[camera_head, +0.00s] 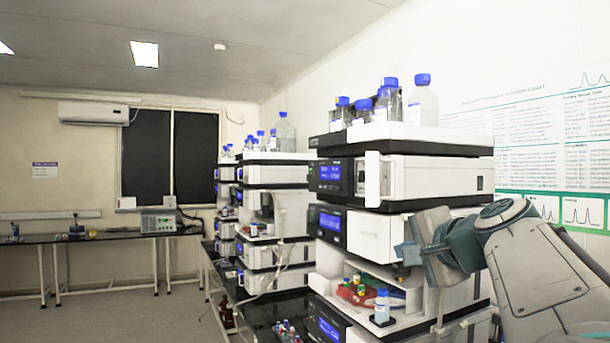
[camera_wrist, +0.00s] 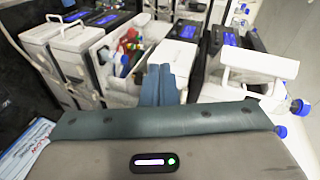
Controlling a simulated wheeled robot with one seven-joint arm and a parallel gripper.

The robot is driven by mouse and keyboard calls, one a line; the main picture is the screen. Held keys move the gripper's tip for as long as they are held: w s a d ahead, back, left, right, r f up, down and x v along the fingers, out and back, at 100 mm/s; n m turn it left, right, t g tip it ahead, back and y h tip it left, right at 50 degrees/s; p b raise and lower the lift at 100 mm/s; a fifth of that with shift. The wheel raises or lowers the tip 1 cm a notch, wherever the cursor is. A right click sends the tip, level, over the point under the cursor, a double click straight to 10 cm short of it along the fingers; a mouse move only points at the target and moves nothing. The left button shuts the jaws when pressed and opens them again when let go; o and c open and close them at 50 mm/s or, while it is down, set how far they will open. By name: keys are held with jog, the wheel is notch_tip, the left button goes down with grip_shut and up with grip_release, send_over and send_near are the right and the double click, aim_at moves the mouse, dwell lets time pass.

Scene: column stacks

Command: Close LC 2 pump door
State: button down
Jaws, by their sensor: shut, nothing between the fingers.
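The nearest column stack has an upper module with a blue display (camera_head: 330,173) and a narrow white door (camera_head: 372,178) standing out from its front. No label reading LC 2 is legible, so I cannot tell for sure which module is the pump. In the wrist view, a white door-like panel (camera_wrist: 262,62) juts out at the right. My gripper (camera_head: 404,254) is shut and empty, in front of the stack at the height of the lower white module front (camera_head: 370,236). Its blue-grey fingers (camera_wrist: 160,75) are together in the wrist view. The door and fingers look apart.
Below my gripper is an open sampler bay with coloured vials (camera_head: 358,290) and a blue-capped bottle (camera_head: 382,305). Bottles (camera_head: 390,98) stand on top of the stack. A second stack (camera_head: 275,200) stands farther left. The floor (camera_head: 130,318) at left is clear.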

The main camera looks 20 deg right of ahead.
jog(key=s+d+r+m+t+h, duration=0.4)
jog(key=d+r, duration=0.4)
jog(key=r, duration=0.5)
jog(key=w+a+g+p, duration=0.1)
jog(key=w+p, duration=0.4)
jog(key=w, duration=0.5)
jog(key=shift+w+a+f+y, duration=0.15)
jog(key=shift+w+a+y, duration=0.1)
jog(key=shift+a+y, duration=0.2)
